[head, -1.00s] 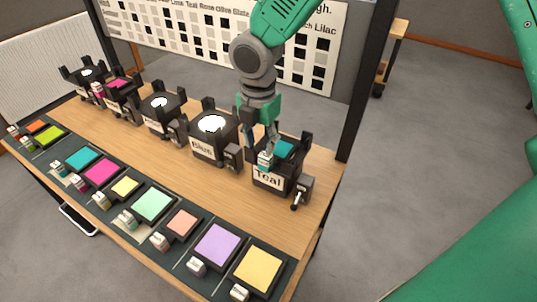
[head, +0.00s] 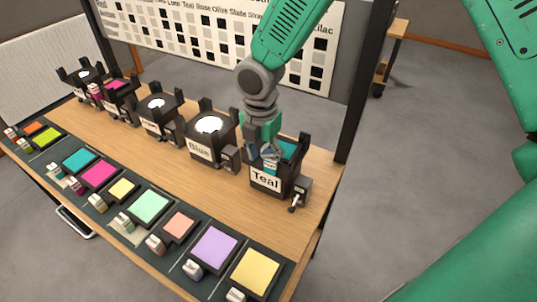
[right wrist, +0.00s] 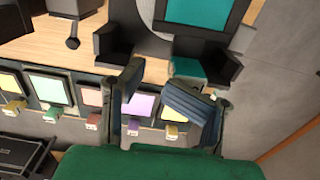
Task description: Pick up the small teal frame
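A teal frame (head: 289,148) lies in the top of the black holder labelled Teal (head: 262,181); its teal panel also shows in the right wrist view (right wrist: 197,12). Its small teal tab with a white label (head: 268,166) sticks out at the front, and the tab shows in the right wrist view (right wrist: 187,67). My right gripper (head: 262,153) is low at this tab. Its fingers (right wrist: 158,85) are apart, with the tab just beyond the right-hand finger, not clearly between them. Another teal frame (head: 77,160) lies on the dark mat. My left gripper is out of view.
Several other black holders, one labelled Blue (head: 200,150), stand along the wooden table (head: 150,165). Mint (head: 150,203), lilac (head: 215,248) and yellow (head: 256,272) frames lie on the mat at the front. A dark post (head: 358,110) rises close to the Teal holder.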

